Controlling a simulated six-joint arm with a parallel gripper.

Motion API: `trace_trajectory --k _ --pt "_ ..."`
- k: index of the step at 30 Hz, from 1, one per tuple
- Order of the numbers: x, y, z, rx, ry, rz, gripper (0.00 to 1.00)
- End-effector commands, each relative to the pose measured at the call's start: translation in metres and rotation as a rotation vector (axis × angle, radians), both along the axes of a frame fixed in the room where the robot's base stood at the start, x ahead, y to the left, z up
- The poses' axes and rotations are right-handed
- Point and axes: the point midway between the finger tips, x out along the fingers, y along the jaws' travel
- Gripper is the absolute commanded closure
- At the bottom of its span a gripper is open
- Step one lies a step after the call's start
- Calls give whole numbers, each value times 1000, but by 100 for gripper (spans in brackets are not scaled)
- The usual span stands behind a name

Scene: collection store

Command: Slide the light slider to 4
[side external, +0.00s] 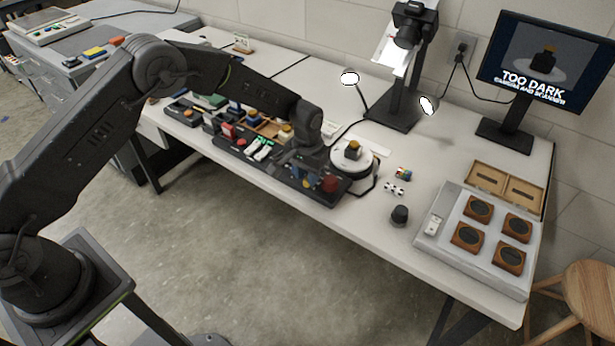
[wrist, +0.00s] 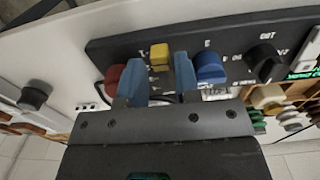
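A black control panel (wrist: 225,50) fills much of the wrist view. A yellow knob (wrist: 160,54) stands on it, with small white marks beside it too blurred to read. I cannot tell for sure that it is the light slider, nor its setting. My gripper (wrist: 159,75) is open, its two blue-tipped fingers apart. The yellow knob shows between and just beyond the fingertips; I cannot tell if they touch it.
Beside the fingers are a red button (wrist: 114,78), a blue knob (wrist: 209,66) and a black knob (wrist: 266,60). A white turntable (side external: 366,161) holds a small object right of the gripper. The monitor (side external: 540,62) reads "TOO DARK". A tray (side external: 440,250) with brown blocks stands right.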

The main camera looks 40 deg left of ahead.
Motion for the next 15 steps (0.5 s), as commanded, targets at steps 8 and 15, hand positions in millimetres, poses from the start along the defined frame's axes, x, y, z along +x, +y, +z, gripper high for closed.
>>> trace_trajectory --k 8,15 --pt "0 0 -14 -1 -1 0 70" --pt "0 0 -14 0 -1 0 74"
